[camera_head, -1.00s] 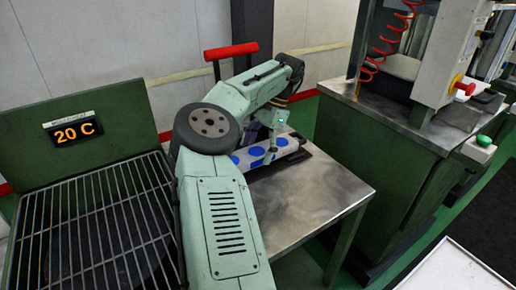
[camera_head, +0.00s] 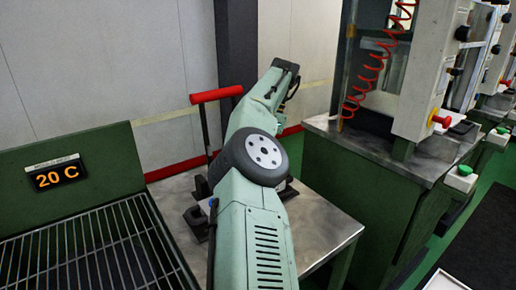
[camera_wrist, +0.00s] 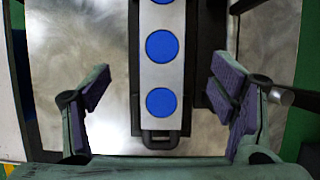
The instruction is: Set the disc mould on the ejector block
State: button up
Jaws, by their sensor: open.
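The disc mould (camera_wrist: 162,78), a pale grey bar with blue discs, lies in the middle of the wrist view. Its near end has a dark loop handle (camera_wrist: 160,138). Dark edges run along both sides of it; I cannot tell whether these belong to the mould or to the ejector block. My gripper (camera_wrist: 160,82) is open, with one finger on each side of the mould and a gap to both. In the head view my arm hides the mould and the gripper. Dark blocks (camera_head: 197,222) by the red-handled lever (camera_head: 217,94) may be part of the ejector block.
The metal table (camera_head: 322,228) has bare room at its right front. A green press (camera_head: 385,175) with a coiled red hose stands at right.

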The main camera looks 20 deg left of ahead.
jog(key=shift+v, duration=1.35)
